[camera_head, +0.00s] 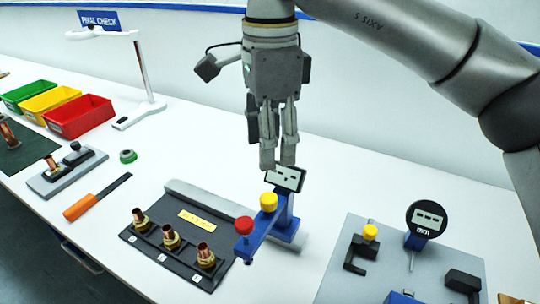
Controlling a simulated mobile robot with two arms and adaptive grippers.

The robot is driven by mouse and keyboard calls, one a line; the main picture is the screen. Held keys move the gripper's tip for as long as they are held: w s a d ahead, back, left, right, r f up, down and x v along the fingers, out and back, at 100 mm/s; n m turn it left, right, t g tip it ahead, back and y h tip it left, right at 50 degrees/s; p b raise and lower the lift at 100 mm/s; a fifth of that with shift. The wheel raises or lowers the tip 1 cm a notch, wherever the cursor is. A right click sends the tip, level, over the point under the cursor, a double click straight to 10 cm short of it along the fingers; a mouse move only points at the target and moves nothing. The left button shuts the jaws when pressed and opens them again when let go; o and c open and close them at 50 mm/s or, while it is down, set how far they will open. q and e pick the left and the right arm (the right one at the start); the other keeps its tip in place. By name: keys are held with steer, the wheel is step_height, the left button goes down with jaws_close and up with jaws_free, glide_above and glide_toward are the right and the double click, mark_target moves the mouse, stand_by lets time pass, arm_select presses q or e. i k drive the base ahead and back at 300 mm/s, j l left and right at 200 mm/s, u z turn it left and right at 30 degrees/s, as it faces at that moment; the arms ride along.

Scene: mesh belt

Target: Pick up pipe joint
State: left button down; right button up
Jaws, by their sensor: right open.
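Three copper-and-brass pipe joints stand upright in a row on a black tray (178,263): the left one (140,218), the middle one (171,237) and the right one (205,257). Another similar joint (52,164) sits on a grey fixture at the left. My right gripper (278,166) hangs pointing down, open, with its fingers seen nearly edge-on and no object visible between them. In the picture it is above and to the right of the tray, with its tips by the display of a blue gauge stand. My left gripper is not in view.
The blue gauge stand (267,228) with red and yellow knobs stands right of the tray. A grey plate (345,262) with a round dial gauge (426,219) is at the right. An orange-handled file (81,207), red bin (80,117) and lamp-like stand (141,66) are left.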

mark_target(206, 258)
steer(key=k, duration=2)
